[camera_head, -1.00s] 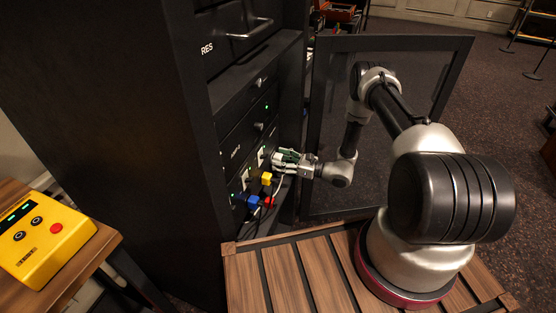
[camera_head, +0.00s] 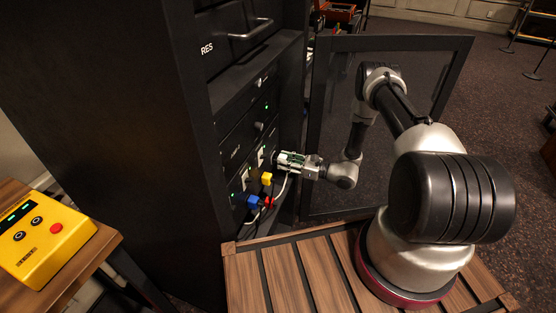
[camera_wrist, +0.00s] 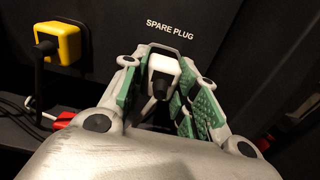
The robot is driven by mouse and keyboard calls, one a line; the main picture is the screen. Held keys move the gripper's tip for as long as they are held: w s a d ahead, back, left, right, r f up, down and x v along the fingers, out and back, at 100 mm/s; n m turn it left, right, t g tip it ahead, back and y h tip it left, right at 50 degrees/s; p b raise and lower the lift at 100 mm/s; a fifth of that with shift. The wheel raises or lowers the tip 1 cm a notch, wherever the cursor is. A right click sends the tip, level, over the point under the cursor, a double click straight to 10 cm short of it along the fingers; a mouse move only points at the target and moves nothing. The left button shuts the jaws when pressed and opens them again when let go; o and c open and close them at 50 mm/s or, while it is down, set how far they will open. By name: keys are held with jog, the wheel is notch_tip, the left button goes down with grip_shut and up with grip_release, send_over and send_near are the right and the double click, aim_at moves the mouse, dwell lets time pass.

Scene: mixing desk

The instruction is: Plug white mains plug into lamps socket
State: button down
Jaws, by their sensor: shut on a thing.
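My gripper (camera_head: 283,160) is in front of the rack's socket panel, shut on the white mains plug (camera_wrist: 163,66). In the wrist view the plug sits between the green finger pads of my gripper (camera_wrist: 165,85), with a dark cable end facing the camera. A pale cable (camera_head: 282,187) hangs below the gripper in the head view. Pale socket plates (camera_head: 245,178) show on the panel left of the gripper. No label reading lamps is legible, so I cannot tell which socket is the lamps one. The plug's pins are hidden.
A yellow plug (camera_head: 267,178), a blue plug (camera_head: 253,201) and a red plug (camera_head: 268,202) are low on the rack. The yellow plug (camera_wrist: 58,43) is left of a "SPARE PLUG" label (camera_wrist: 170,29). An open door (camera_head: 335,120) stands behind my arm. A yellow box (camera_head: 45,240) is at left.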

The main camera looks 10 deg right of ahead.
jog(key=shift+v, duration=2.1)
